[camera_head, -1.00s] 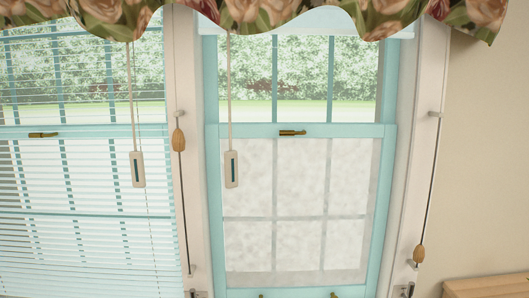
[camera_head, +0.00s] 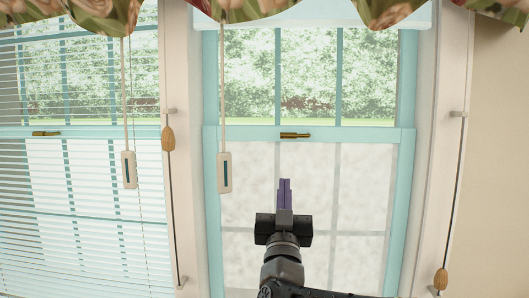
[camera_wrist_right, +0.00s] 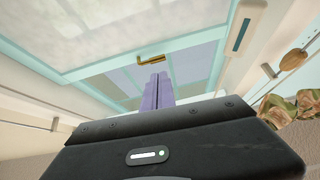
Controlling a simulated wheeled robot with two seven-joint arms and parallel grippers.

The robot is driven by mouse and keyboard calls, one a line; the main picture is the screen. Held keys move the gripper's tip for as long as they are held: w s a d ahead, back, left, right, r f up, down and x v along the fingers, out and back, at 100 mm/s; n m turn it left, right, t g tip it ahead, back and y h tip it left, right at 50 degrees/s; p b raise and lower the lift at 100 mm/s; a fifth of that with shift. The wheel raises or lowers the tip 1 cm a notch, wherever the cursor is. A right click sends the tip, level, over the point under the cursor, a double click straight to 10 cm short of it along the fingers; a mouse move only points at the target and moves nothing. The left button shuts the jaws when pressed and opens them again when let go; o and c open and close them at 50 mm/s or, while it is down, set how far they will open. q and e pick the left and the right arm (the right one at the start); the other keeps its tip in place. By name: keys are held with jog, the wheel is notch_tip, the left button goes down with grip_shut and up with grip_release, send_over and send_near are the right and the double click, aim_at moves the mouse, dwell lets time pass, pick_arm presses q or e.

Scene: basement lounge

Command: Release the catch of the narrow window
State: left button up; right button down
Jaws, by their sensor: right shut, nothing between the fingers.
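The narrow window (camera_head: 213,133) has a turquoise frame and stands in the middle of the head view. Its catch (camera_head: 295,135) is a small brass lever on the meeting rail, lying sideways. The catch also shows in the right wrist view (camera_wrist_right: 150,60), just beyond my fingertips. My right gripper (camera_head: 285,182) has purple fingers, shut and empty. In the head view it is below the catch, in front of the lower pane, with a visible gap to the catch. My left gripper is not in view.
A wider window with blinds (camera_head: 75,225) and its own brass catch (camera_head: 46,133) is at the left. Two pull cords with pale tags hang nearby, one (camera_head: 224,172) at the narrow window's left edge. A wooden cord knob (camera_head: 441,279) hangs at the right. A floral valance (camera_head: 390,10) hangs above.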

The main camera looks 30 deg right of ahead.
aim_at(294, 135)
jog(key=shift+s+r+h, duration=0.2)
jog(key=shift+s+h, duration=0.1)
jog(key=shift+h, duration=0.1)
jog(key=p+x, duration=0.2)
jog(key=x, duration=0.5)
jog(key=p+x, duration=0.2)
jog(key=x, duration=0.5)
jog(key=shift+w+d+f, duration=0.15)
jog(key=shift+f, duration=0.15)
